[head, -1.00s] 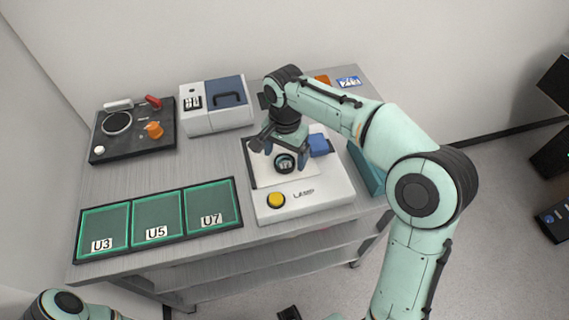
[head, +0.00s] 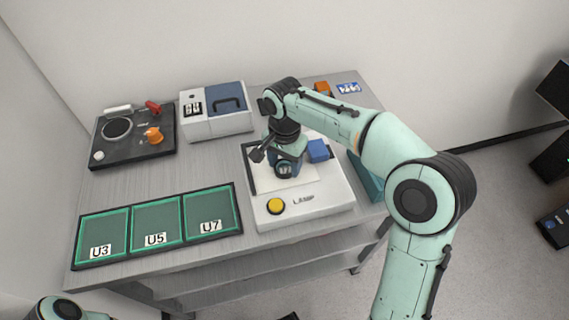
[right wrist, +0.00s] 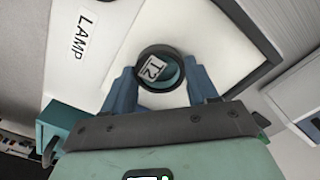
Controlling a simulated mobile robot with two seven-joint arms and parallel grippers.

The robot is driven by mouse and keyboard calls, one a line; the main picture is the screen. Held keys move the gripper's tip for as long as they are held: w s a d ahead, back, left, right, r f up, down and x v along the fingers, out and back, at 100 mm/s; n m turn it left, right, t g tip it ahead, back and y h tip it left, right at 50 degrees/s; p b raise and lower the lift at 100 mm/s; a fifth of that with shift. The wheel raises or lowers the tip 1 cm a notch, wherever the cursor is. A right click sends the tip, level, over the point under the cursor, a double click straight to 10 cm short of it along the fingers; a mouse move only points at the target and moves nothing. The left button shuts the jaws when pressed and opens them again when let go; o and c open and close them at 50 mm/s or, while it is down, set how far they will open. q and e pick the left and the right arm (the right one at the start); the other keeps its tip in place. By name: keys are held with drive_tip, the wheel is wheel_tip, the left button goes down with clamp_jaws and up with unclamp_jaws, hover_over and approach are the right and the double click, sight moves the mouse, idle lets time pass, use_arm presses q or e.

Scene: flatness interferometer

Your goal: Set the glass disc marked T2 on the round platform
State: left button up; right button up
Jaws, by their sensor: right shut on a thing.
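The glass disc T2 (right wrist: 152,71), teal inside a dark round rim, sits between the blue fingers of my right gripper (right wrist: 158,88) in the right wrist view. In the head view my right gripper (head: 287,168) is shut on it, over the pale top of the white instrument with the LAMP label (head: 327,203). The gripper hides most of the disc there. I cannot tell whether the disc touches the surface below. A round plate with a pale rim (head: 117,129) lies on the black panel at the back left. My left gripper is out of view.
Green trays U3, U5 and U7 (head: 184,218) line the front left. A white and blue case (head: 216,124) stands behind. Bare grey table lies between.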

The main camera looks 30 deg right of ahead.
sight(284, 166)
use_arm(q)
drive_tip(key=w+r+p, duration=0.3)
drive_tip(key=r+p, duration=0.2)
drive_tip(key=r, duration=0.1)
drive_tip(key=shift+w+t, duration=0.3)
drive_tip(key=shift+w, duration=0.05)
use_arm(e)
wheel_tip(284, 166, up, 20)
drive_tip(key=shift+f, duration=0.15)
